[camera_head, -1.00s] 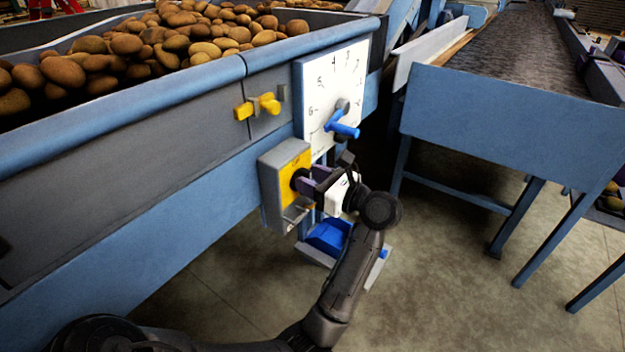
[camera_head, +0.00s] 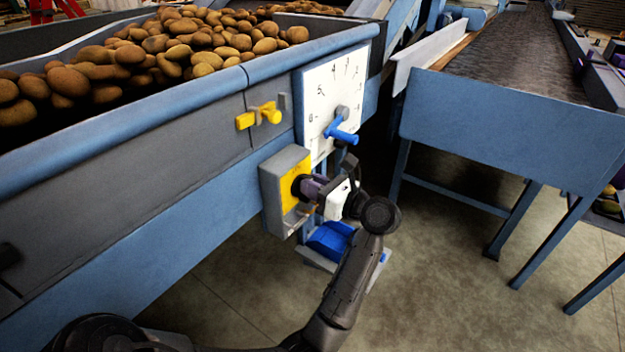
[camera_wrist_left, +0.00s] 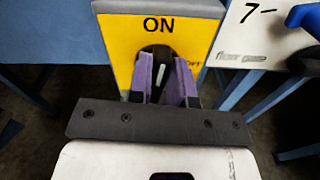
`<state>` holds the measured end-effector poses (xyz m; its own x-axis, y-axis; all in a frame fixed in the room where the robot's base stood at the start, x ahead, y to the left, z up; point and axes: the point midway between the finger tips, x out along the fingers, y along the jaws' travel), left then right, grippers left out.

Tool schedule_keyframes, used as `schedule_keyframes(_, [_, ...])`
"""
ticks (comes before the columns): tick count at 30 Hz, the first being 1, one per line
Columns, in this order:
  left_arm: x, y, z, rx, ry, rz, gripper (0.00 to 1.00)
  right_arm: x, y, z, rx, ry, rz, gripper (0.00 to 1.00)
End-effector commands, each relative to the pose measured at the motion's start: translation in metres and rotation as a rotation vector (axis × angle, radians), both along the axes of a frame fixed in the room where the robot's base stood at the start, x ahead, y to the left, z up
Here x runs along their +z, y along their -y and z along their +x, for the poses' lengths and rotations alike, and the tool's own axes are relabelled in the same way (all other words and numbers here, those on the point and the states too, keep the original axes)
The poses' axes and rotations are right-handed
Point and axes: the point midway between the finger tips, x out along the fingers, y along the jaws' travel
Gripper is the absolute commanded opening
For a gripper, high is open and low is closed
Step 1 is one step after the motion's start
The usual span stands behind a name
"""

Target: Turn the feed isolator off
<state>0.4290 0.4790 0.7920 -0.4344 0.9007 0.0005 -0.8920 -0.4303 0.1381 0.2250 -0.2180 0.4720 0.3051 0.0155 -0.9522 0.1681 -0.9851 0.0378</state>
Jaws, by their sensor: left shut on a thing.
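The feed isolator is a grey box (camera_head: 266,187) with a yellow face plate (camera_head: 291,178) on the blue machine's side. In the left wrist view the yellow plate (camera_wrist_left: 116,55) reads ON at the top, with lettering at right partly hidden by a finger. Its black knob (camera_wrist_left: 153,54) has a white line pointing up, roughly toward ON. My left gripper (camera_head: 307,187) is shut on the knob, with its purple fingers on either side; they also show in the left wrist view (camera_wrist_left: 163,78). My right gripper is not in view.
Above the isolator are a white dial plate (camera_head: 322,90) with a blue handle (camera_head: 343,134) and a yellow lever (camera_head: 260,116). A blue pedal-like part (camera_head: 330,240) is below. A blue conveyor frame (camera_head: 490,125) stands at right, with open floor between.

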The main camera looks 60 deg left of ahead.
Motion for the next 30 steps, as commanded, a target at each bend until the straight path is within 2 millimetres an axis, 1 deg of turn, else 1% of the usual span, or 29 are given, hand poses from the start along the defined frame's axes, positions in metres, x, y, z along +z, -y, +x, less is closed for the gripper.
schedule_keyframes(1, [0.005,0.000,0.001,-0.002,-0.037,-0.022,0.00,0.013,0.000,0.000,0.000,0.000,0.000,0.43])
schedule_keyframes(13, [0.004,-0.002,0.007,-0.003,-0.377,-0.185,0.00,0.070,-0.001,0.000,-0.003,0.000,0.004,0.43])
schedule_keyframes(30, [-0.003,-0.005,0.012,-0.002,-0.865,-0.419,0.00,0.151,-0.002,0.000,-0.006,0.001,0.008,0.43])
